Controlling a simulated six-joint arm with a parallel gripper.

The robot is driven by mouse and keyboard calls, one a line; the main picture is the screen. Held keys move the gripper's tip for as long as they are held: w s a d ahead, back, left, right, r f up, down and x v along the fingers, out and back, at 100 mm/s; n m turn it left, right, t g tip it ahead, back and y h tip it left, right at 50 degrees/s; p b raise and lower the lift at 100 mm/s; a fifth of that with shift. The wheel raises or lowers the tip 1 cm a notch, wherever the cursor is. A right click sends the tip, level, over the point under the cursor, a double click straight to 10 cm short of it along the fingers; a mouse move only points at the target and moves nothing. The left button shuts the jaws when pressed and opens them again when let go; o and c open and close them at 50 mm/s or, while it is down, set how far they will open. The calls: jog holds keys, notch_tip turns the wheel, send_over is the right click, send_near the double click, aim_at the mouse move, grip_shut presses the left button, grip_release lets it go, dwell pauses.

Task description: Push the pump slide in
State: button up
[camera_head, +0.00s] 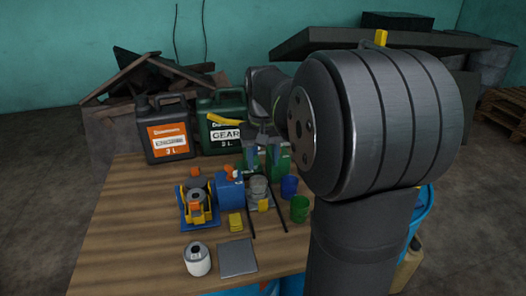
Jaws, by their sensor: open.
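A blue pump-like unit (229,190) with an orange top stands at the middle of the wooden table. Left of it is a blue, yellow and orange assembly (197,206) on a blue base. I cannot tell which part is the pump slide. My gripper (262,138) is partly in view beyond my large dark arm joint, above and behind the blue unit, near two green parts (278,160). It is open and appears apart from the blue unit. Its fingertips are hard to make out.
An orange-labelled can (168,130) and a green gear-oil can (222,118) stand at the table's back. A grey metal cup (258,188), blue cup (289,186), green cup (299,209), yellow block (235,222), white roll (197,259) and grey plate (237,258) occupy the table (120,235). Its left side is clear.

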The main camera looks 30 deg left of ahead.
notch_tip(320, 180, up, 2)
jog(key=shift+r, duration=0.15)
